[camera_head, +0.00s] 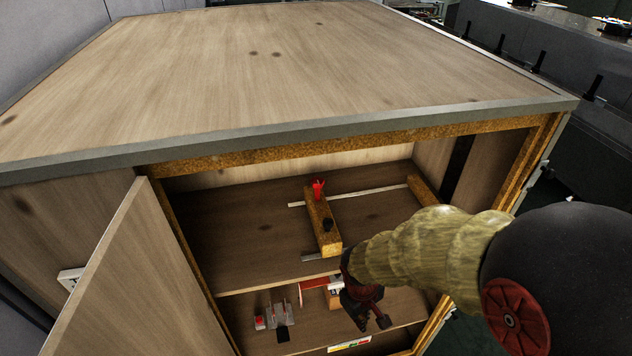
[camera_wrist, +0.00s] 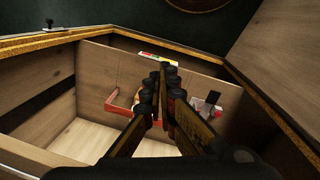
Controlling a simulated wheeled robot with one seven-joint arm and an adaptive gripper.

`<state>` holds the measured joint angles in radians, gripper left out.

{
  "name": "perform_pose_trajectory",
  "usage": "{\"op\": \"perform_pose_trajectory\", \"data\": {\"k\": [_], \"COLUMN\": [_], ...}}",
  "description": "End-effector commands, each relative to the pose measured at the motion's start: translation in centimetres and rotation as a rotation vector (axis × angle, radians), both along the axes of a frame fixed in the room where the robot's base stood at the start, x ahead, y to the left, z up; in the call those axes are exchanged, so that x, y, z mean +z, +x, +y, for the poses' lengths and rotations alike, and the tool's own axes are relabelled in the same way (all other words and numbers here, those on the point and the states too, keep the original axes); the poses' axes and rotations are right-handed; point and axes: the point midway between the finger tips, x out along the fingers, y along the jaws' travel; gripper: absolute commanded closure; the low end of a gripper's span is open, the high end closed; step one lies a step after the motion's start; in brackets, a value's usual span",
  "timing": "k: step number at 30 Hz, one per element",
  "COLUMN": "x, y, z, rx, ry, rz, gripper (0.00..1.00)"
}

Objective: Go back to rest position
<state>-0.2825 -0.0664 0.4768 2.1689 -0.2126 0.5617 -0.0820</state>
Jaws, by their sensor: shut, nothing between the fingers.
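My gripper (camera_head: 366,308) is at the end of my arm, which reaches in from the right in the head view. It is in front of the open wooden cabinet, by its lower compartment. In the wrist view my gripper (camera_wrist: 160,78) is shut and empty, its dark fingers together at the centre. The wrist view looks over cabinet boards, with red-edged items beyond the fingertips. I cannot tell whether the gripper touches anything.
The cabinet top (camera_head: 300,75) is broad and bare. The cabinet door (camera_head: 130,275) stands open at left. A wooden bar (camera_head: 322,222) with a red piece lies on the upper shelf (camera_head: 245,240). Dark machinery stands at right.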

Motion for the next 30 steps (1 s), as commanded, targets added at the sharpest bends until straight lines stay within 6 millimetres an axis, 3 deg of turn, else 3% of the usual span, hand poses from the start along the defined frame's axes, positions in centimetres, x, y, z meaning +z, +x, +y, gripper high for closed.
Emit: {"op": "perform_pose_trajectory", "data": {"k": [1, 6, 12, 18, 23, 30], "x": [2.7, 10.1, 17.2, 23.2, 26.4, 26.8], "y": [-0.8, -4.6, -8.4, -9.6, -9.8, -9.9], "z": [-0.8, -2.8, -4.3, -5.8, -6.9, -7.5], "rx": [-0.062, -0.249, -0.392, -0.46, -0.488, -0.506], "ry": [0.01, 0.058, 0.145, 0.225, 0.246, 0.245], "rz": [-0.013, -0.04, -0.143, -0.34, -0.449, -0.467], "gripper": [1.0, 1.0, 1.0, 1.0, 1.0, 1.0]}}
